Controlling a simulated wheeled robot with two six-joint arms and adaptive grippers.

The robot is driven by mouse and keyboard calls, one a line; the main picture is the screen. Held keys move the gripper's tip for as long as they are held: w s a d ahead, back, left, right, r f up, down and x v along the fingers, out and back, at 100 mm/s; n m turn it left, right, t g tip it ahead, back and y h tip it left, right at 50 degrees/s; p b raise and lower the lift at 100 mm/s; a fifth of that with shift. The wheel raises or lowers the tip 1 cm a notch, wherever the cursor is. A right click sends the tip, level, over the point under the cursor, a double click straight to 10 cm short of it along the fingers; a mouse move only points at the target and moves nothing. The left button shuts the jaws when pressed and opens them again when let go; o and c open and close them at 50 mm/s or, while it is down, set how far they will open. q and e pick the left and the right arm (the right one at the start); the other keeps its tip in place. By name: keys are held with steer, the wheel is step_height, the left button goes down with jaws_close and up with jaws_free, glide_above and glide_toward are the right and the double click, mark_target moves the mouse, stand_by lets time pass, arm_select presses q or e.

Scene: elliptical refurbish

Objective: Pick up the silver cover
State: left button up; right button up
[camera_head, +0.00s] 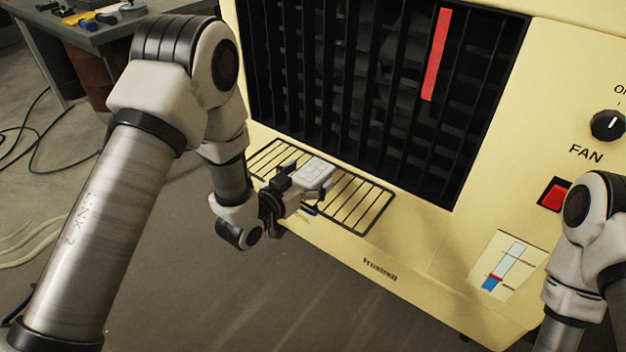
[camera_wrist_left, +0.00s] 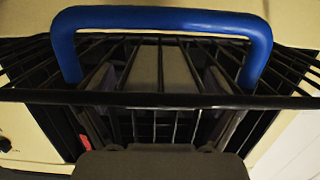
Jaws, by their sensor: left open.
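No silver cover can be made out with certainty. My left gripper (camera_head: 304,190) is open at the black wire rack (camera_head: 368,208) low on the front of the cream machine. A pale grey block (camera_head: 314,173) shows at the gripper; I cannot tell whether it is a separate part or my own hardware. In the left wrist view, a blue handle (camera_wrist_left: 160,17) stands close in front of the black rack bars (camera_wrist_left: 120,98). Grey panels show between the bars. My right arm is at the right edge of the head view, its gripper out of sight.
The cream machine (camera_head: 333,262) has a dark slatted grille (camera_head: 345,90) with a red strip (camera_head: 437,55). A black fan knob (camera_head: 607,125) and red switch (camera_head: 554,194) are at right. A table (camera_head: 105,33) stands back left; cables lie on the floor.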

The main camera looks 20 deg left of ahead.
arm_select(q)
steer(key=c, duration=1.6)
steer(key=shift+r, duration=0.15)
